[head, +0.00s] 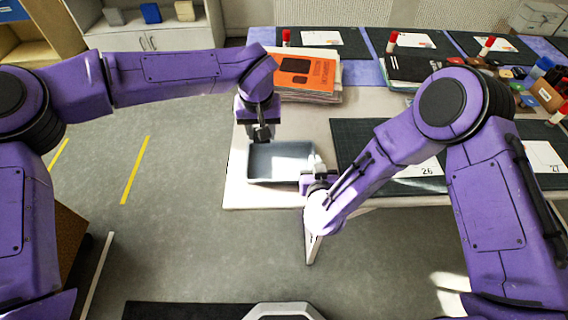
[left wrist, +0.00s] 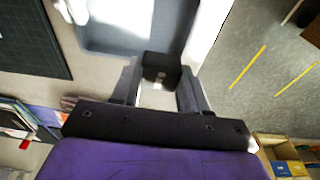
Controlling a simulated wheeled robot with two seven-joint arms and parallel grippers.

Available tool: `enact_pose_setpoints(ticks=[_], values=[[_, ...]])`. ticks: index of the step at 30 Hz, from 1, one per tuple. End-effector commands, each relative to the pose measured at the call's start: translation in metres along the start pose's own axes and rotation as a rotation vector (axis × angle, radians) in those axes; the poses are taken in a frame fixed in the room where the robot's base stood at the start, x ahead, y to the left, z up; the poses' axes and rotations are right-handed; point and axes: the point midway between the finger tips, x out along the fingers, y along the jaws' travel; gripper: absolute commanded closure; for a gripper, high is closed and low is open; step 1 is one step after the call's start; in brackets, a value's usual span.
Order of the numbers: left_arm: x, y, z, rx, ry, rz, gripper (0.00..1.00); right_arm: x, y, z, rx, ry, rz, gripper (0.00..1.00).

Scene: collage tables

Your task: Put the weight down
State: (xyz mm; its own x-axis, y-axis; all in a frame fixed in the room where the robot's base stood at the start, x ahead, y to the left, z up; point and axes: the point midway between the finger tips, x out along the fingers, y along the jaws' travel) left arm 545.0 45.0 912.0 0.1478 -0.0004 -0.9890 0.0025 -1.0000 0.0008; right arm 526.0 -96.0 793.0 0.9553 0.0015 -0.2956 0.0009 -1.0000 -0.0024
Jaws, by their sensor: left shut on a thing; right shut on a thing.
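The weight, a small black block (left wrist: 160,72) with a pale mark, sits between the fingers of my left gripper (left wrist: 158,90) in the left wrist view. In the head view my left gripper (head: 261,132) points down at the back left edge of a grey-blue tray (head: 258,181), shut on the weight. Whether the weight touches anything below is hard to tell. My right gripper (head: 319,174) is shut at the tray's right rim; its fingertips are partly hidden by my wrist. The tray also shows in the left wrist view (left wrist: 100,42).
The tray stands on a pale table (head: 238,193) near its left front corner. A stack of papers with an orange cover (head: 305,72) lies behind it. A dark cutting mat (head: 355,140) lies to the right. Bare grey floor is at the left.

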Motion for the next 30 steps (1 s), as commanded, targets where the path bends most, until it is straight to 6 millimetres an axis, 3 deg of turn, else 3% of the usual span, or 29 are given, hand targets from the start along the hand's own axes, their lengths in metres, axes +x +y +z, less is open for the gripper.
enact_pose_setpoints(ticks=[1, 3, 6, 12, 22, 30], values=[[0.0, 0.019, 0.0, 0.006, 0.0, -0.001, 0.98, 0.0, 0.001, 0.001, -0.001, -0.002, 0.001, 1.0], [0.0, 0.036, 0.001, 0.006, 0.001, 0.0, 0.98, 0.0, 0.001, 0.001, -0.001, -0.002, 0.001, 1.0], [0.005, 0.048, 0.003, 0.006, 0.0, -0.001, 0.98, 0.0, 0.001, 0.001, -0.001, -0.002, 0.001, 1.0], [0.048, 0.048, 0.01, 0.005, -0.002, -0.002, 0.98, 0.0, 0.001, 0.001, -0.001, -0.002, 0.001, 1.0], [0.095, 0.048, 0.017, 0.006, 0.0, -0.001, 0.98, 0.0, 0.001, 0.001, -0.001, -0.002, 0.001, 1.0], [0.099, 0.048, 0.017, 0.005, 0.002, -0.001, 0.98, 0.0, 0.0, 0.001, -0.001, -0.002, 0.001, 1.0]])
